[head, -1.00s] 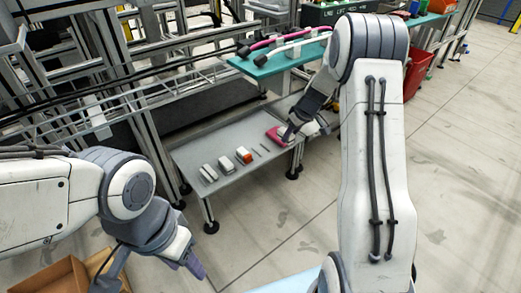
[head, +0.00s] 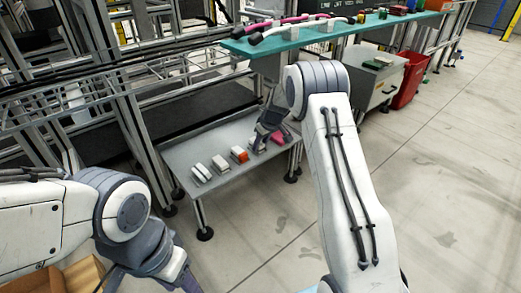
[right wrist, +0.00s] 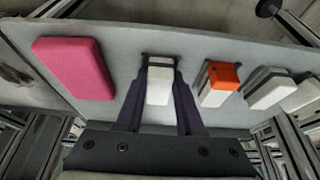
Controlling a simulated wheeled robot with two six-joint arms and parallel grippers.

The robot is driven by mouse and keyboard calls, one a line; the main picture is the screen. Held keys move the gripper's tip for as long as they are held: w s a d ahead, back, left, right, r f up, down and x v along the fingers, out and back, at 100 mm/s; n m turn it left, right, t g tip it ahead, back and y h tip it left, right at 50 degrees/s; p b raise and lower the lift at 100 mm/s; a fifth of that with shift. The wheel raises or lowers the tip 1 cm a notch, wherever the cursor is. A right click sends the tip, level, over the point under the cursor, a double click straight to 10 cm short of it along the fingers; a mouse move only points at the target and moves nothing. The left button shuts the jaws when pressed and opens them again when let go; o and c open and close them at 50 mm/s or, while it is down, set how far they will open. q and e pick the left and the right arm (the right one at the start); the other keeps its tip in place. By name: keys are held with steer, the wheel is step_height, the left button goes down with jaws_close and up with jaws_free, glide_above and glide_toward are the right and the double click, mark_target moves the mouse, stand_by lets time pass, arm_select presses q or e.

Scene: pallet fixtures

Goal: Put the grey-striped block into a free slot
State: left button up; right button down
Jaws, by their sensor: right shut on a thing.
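My right gripper (head: 262,139) is over the grey shelf, left of the pink block (head: 279,138). In the right wrist view its dark fingers (right wrist: 160,95) are shut on a white block with a grey band (right wrist: 158,88), the grey-striped block. The block is at the row on the shelf, between the pink block (right wrist: 74,68) and an orange-topped white block (right wrist: 219,82). The fingers hide its sides, and I cannot tell how deep it sits in a slot. My left gripper (head: 187,283) is at the bottom edge of the head view, partly cut off; its opening is unclear.
The grey shelf (head: 225,190) also holds two more pale striped blocks (head: 201,173) (head: 220,163), left of the orange-topped one (head: 239,154). A teal shelf (head: 340,32) with pink and white handles overhangs behind. A cardboard box (head: 80,275) is at lower left.

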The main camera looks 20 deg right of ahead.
steer(key=shift+s+f, duration=0.1)
steer(key=shift+f, duration=0.55)
steer(key=c, duration=0.5)
jaws_free()
steer(key=shift+c, duration=0.2)
steer(key=shift+r, duration=0.55)
steer(key=a+p+v, duration=0.1)
steer(key=p+v, duration=0.5)
steer(key=v, duration=0.1)
steer(key=shift+d+r, duration=0.35)
steer(key=shift+d, duration=0.1)
